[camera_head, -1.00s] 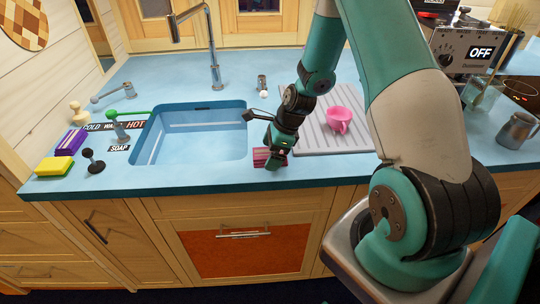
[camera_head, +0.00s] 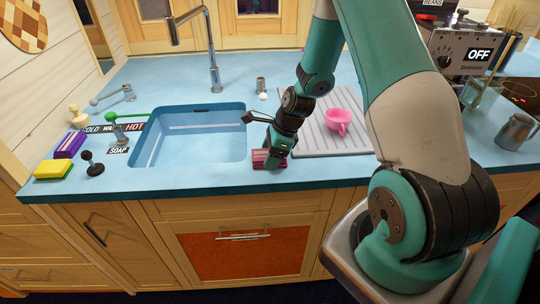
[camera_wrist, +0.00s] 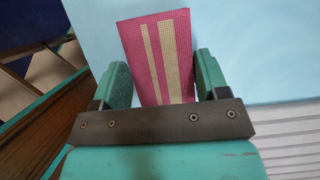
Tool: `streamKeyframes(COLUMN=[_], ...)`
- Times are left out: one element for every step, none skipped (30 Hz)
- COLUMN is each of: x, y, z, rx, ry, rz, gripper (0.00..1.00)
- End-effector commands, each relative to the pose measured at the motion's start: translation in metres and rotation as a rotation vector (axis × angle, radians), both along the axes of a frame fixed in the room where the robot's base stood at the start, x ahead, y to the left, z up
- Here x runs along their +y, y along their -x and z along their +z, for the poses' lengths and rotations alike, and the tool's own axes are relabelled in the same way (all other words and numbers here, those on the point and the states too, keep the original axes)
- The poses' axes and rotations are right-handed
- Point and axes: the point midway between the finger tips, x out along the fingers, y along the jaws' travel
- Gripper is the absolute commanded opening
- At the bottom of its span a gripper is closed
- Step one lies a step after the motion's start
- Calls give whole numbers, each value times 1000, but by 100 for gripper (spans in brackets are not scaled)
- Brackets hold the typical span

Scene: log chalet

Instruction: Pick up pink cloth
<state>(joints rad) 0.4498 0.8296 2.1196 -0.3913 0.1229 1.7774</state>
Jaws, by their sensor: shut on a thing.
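The pink cloth (camera_head: 258,159) is a folded pink piece with pale cream stripes, near the counter's front edge, right of the sink. It also shows in the wrist view (camera_wrist: 152,52), running up and away between the two green fingers. My gripper (camera_head: 272,158) points down over it at the counter edge. In the wrist view my gripper (camera_wrist: 160,75) has one finger at each side of the cloth and is shut on it. The cloth's near end is hidden behind the gripper's dark crossbar. I cannot tell whether the cloth is clear of the counter.
The blue sink basin (camera_head: 195,140) lies just left. A grey ribbed drainboard (camera_head: 318,137) with a pink cup (camera_head: 338,122) lies right. A yellow sponge (camera_head: 53,169) and purple sponge (camera_head: 69,145) are at the far left.

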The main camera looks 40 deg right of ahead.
Motion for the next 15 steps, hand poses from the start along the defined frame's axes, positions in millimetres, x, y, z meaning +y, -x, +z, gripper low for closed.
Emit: streamKeyframes(x=[0,0,0,0,0,-1,-1,-1,-1,0,-1,-1,-1,-1,-1], y=[0,0,-1,-1,-1,-1,-1,-2,-2,-1,-2,-1,-1,-1,-1], z=[3,6,10,14,19,27,34,43,55,65,75,88,97,107,119], rx=[-1,-1,-2,-4,-4,-5,-7,-8,-9,-9,-10,-9,-9,-9,-9], ry=[1,1,0,1,1,2,3,3,3,4,3,4,4,4,5], rz=[1,1,0,-1,-1,0,0,1,1,0,1,0,0,0,0], gripper=[42,42,42,42,42,42,42,42,42,42,42,42,42,42,42])
